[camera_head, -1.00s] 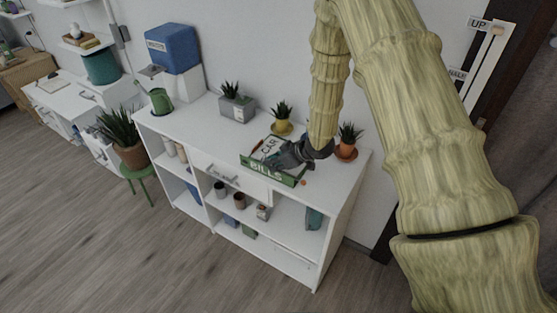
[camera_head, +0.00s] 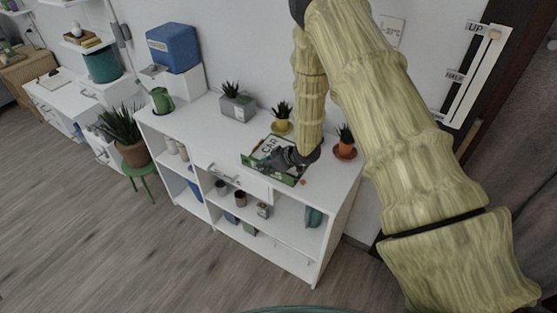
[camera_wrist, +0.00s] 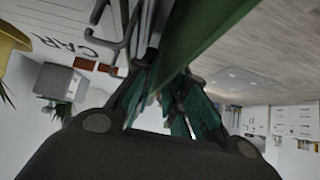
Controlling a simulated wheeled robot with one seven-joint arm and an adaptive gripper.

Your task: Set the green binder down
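The green binder (camera_head: 252,165) is low over the right part of the white shelf desk (camera_head: 205,112), beside a white sheet lettered CAR (camera_head: 268,145). I cannot tell whether its underside touches the desk top. My gripper (camera_head: 290,158) is over it and hides much of it. In the wrist view the green panel of the binder (camera_wrist: 205,30) runs down between the dark fingers of my gripper (camera_wrist: 165,85), which look closed on it. The CAR sheet (camera_wrist: 50,30) and grey metal hooks or rings (camera_wrist: 125,35) show to its left.
A yellow-potted plant (camera_head: 282,122) stands behind the binder and an orange-potted plant (camera_head: 345,145) to its right. A grey planter (camera_head: 237,105), green watering can (camera_head: 161,100) and blue-topped dispenser (camera_head: 173,48) are further left. Bare desk top shows left of the binder.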

